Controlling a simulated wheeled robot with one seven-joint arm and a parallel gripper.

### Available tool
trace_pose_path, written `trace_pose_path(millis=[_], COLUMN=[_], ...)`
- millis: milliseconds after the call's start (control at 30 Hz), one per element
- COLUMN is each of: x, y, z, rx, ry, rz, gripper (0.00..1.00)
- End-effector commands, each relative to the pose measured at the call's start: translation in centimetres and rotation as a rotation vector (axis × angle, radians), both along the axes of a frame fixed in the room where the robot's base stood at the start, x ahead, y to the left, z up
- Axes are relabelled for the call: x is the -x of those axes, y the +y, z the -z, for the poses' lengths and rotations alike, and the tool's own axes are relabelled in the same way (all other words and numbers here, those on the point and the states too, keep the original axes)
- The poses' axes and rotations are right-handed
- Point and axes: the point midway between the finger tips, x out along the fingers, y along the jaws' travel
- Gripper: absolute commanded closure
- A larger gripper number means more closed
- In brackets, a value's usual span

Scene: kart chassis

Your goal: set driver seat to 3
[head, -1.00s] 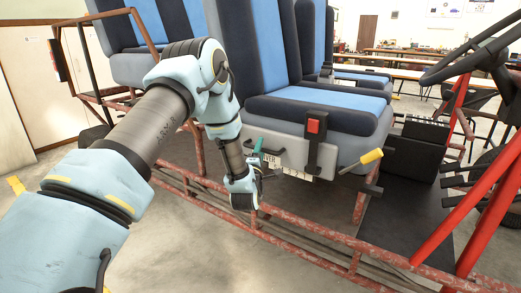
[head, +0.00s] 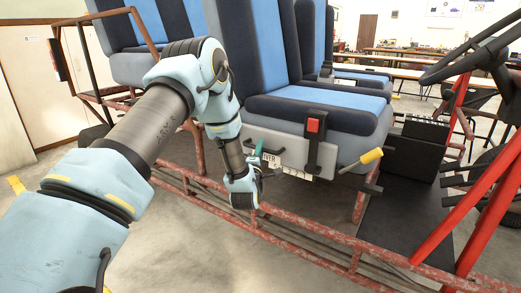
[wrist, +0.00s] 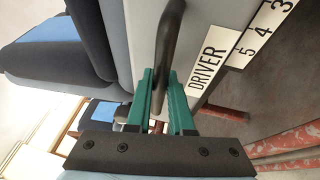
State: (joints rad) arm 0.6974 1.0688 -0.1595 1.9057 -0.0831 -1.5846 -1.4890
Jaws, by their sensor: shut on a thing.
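The driver seat (head: 315,105) is dark with blue panels, on a light grey base. Its front carries a white "DRIVER" label (wrist: 214,58) and a number strip (wrist: 262,35) showing 5, 4 and 3 in the wrist view. The strip (head: 297,172) is too small to read in the head view, and I cannot make out a pointer. My gripper (wrist: 160,74) has green fingers, shut around a dark curved bar (wrist: 172,30) at the seat's front.
A lever with a yellow grip (head: 371,156) sticks out at the seat's right. A black strap with a red buckle (head: 313,125) hangs on the front. A rusty red frame rail (head: 300,232) runs below. A steering wheel (head: 480,55) and red bars stand at right.

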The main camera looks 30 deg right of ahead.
Motion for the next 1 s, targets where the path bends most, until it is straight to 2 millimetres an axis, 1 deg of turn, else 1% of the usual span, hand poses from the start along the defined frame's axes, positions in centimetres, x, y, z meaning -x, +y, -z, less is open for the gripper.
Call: trace_pose_path(millis=[833,933,1000], x=[0.0,-0.8,-2.1], y=[0.0,0.5,1.2], z=[0.1,0.3,0.4], rx=[-0.001,0.0,0.001], ry=[0.002,0.001,-0.001], rz=[0.0,-0.004,-0.007], gripper=[1.0,1.0,1.0])
